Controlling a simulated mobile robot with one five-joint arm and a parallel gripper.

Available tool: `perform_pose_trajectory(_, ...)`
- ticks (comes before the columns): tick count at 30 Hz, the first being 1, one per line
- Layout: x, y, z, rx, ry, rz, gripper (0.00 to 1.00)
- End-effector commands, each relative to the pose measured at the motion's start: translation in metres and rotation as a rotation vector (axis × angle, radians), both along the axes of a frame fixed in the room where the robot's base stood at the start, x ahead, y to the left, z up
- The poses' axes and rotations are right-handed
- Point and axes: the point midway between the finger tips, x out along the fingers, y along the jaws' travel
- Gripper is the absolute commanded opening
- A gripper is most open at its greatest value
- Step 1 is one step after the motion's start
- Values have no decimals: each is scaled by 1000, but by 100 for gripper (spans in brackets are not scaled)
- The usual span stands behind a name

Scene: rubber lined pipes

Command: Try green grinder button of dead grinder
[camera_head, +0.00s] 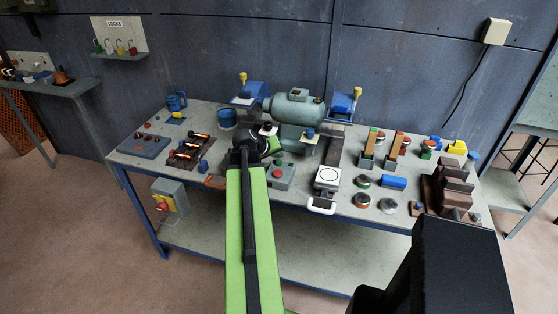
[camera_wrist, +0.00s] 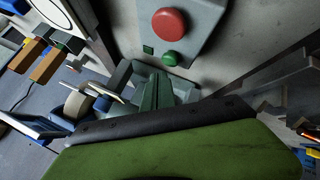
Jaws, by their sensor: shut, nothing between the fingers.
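The bench grinder (camera_head: 298,108), a teal-grey motor body with blue guards, stands at the back middle of the bench. In front of it is a grey switch box (camera_head: 282,178) with a red button. In the wrist view the switch box (camera_wrist: 203,22) is at the top, with a large red button (camera_wrist: 169,24) and a smaller green button (camera_wrist: 172,58).
The bench (camera_head: 348,208) holds a white-topped block (camera_head: 328,177), a tray with glowing orange bars (camera_head: 190,153) and a brown stepped block (camera_head: 446,188). A grey box with a red-and-yellow switch (camera_head: 168,196) is at the bench's left front. A lock board (camera_head: 119,38) hangs on the wall.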

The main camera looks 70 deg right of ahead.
Motion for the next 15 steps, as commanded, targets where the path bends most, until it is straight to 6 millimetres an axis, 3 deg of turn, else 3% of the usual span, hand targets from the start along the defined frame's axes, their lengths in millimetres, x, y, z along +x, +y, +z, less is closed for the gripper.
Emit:
perform_pose_trajectory(8, 0, 0, 1, 0, 0, 0, 0)
perform_pose_trajectory(15, 0, 0, 25, 0, 0, 0, 0)
